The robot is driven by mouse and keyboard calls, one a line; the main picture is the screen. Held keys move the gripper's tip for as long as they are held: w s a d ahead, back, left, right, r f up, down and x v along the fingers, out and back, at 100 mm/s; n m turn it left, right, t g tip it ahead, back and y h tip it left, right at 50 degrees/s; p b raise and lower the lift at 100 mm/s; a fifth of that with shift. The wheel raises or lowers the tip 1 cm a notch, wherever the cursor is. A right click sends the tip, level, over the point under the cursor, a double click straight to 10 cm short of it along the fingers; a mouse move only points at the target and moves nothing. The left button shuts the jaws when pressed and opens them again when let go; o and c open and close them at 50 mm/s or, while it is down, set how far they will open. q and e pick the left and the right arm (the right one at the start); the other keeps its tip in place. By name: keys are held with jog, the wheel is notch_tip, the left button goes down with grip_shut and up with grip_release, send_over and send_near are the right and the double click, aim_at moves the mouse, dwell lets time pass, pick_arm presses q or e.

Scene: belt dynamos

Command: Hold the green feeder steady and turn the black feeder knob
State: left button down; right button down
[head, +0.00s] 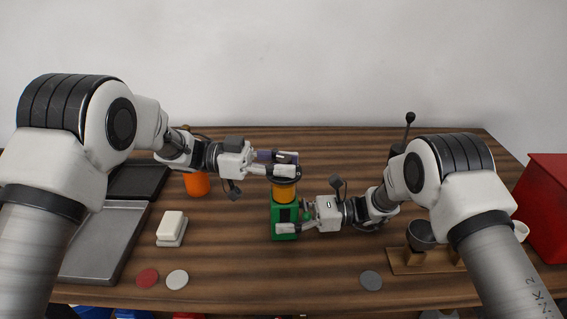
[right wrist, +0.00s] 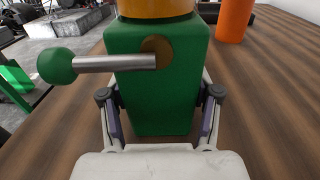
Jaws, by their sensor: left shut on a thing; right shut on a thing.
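The green feeder (head: 275,212) stands upright at the middle of the table, with an orange section (head: 284,192) above its green body and a dark cap (head: 285,180) on top. My right gripper (head: 291,220) is shut on the green body from the right; the right wrist view shows its fingers (right wrist: 160,97) on both sides of the body (right wrist: 158,70). A silver crank with a green ball (right wrist: 57,66) sticks out from the body. My left gripper (head: 292,164) is shut at the feeder's top, around where the black knob sits; its fingers mostly hide the knob.
An orange cylinder (head: 196,183) stands behind left. Left are a metal tray (head: 103,245), a black tray (head: 140,179) and a white block (head: 171,226). Several discs, one grey (head: 371,280), lie in front. A wooden stand (head: 408,267) and a red box (head: 545,202) are right.

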aim_at(284, 158)
pick_arm(q)
jog(key=m+g+y, duration=0.1)
jog(key=m+g, duration=0.1)
jog(key=g, duration=0.1)
jog(key=m+g+y, duration=0.1)
jog(key=m+g, duration=0.1)
jog(key=g, duration=0.1)
jog(key=c, duration=0.8)
grip_release()
notch_tip(284, 158, up, 10)
